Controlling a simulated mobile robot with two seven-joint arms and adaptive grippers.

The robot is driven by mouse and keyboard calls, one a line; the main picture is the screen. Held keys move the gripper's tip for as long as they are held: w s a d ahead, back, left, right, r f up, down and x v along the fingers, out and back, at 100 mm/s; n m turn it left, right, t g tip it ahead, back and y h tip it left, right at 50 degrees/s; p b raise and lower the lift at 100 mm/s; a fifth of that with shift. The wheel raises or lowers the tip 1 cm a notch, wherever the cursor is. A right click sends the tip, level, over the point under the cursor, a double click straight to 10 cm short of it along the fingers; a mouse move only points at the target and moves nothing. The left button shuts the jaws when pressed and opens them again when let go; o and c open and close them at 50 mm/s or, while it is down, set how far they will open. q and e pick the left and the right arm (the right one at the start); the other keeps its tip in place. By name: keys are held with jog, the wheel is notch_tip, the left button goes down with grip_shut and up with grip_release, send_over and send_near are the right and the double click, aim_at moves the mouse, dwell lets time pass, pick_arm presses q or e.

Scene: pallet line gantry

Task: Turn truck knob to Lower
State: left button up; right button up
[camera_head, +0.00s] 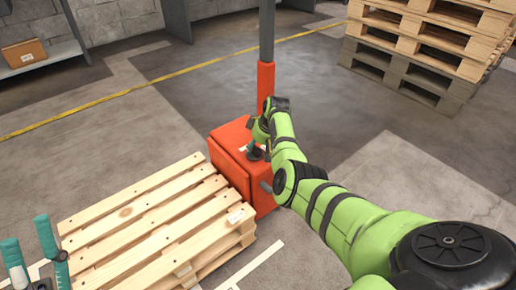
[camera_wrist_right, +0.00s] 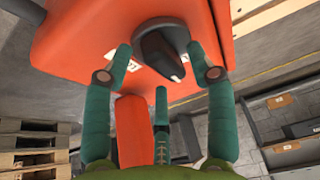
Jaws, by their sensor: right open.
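The truck is an orange box-like body (camera_head: 228,150) with an orange and grey mast (camera_head: 266,88) in the head view. Its dark knob (camera_wrist_right: 160,48) sits on the orange face in the right wrist view, with a pale pointer mark on one side. My right gripper (camera_wrist_right: 160,62) is open, its teal fingertips on either side of the knob; contact cannot be made out. In the head view my right gripper (camera_head: 257,150) is over the truck's top and largely covers the knob. My left gripper (camera_head: 32,245) is open and empty at the lower left.
A wooden pallet stack (camera_head: 150,225) stands close left of the truck. Taller pallets (camera_head: 425,45) stand at the back right. A shelf (camera_head: 40,60) with a cardboard box (camera_head: 24,52) is at the back left. The floor right of the truck is clear.

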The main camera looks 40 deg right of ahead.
grip_shut()
dwell(0.3)
